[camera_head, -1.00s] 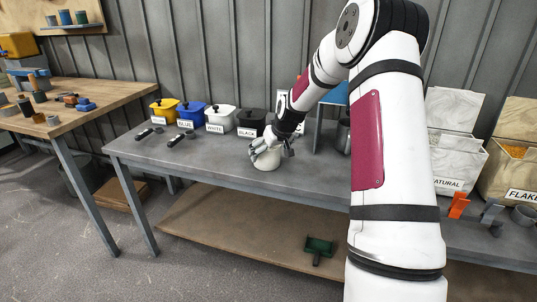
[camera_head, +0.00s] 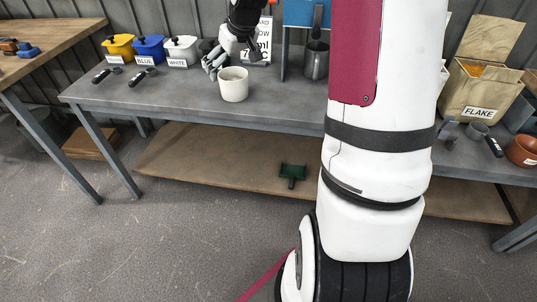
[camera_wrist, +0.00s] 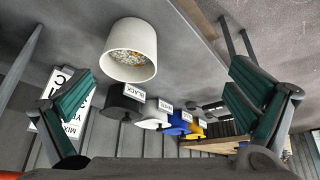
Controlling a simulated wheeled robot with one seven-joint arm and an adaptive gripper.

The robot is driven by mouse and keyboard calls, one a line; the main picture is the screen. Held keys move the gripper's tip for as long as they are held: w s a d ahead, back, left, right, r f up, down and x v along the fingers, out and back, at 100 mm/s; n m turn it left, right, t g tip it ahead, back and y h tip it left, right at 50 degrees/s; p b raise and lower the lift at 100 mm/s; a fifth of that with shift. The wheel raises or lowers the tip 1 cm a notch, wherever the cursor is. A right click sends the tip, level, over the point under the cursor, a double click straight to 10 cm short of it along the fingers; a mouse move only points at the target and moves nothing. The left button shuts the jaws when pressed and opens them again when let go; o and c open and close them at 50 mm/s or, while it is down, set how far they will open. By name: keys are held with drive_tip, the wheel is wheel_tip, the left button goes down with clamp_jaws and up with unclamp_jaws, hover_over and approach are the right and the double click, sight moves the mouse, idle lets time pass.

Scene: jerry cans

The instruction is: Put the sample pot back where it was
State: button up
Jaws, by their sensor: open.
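A white round pot (camera_head: 234,86), which I take to be the sample pot, stands upright on the grey table near its front edge. In the wrist view the pot (camera_wrist: 131,50) has speckled flakes in it and appears beyond the fingers, above the middle. My gripper (camera_head: 216,63) is just behind and left of the pot in the head view. In the wrist view my gripper (camera_wrist: 165,95) has its two green-padded fingers wide apart with nothing between them. The fingers look clear of the pot.
Yellow (camera_head: 119,46), blue (camera_head: 150,48) and white (camera_head: 181,51) lidded bins line the table's back, with the black bin (camera_wrist: 122,101) beside them. Dark-handled tools lie before them. A grey metal jug (camera_head: 316,60) stands right of the pot. The table between pot and jug is clear.

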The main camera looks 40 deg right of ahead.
drive_tip(key=s+a+r+g, duration=0.1)
drive_tip(key=s+a+r, duration=0.3)
drive_tip(key=s+a, duration=0.35)
drive_tip(key=s+a+r+g, duration=0.1)
drive_tip(key=s+a+r, duration=0.3)
drive_tip(key=s+a, duration=0.4)
drive_tip(key=s+a+g, duration=0.1)
drive_tip(key=s+a, duration=0.1)
drive_tip(key=s, duration=0.9)
drive_tip(key=s+a+f+g, duration=0.1)
drive_tip(key=s+a, duration=0.2)
drive_tip(key=s, duration=0.9)
drive_tip(key=shift+s+a+n+y, duration=0.3)
drive_tip(key=shift+a+n, duration=0.05)
drive_tip(key=shift+n, duration=0.05)
drive_tip(key=shift+f, duration=0.1)
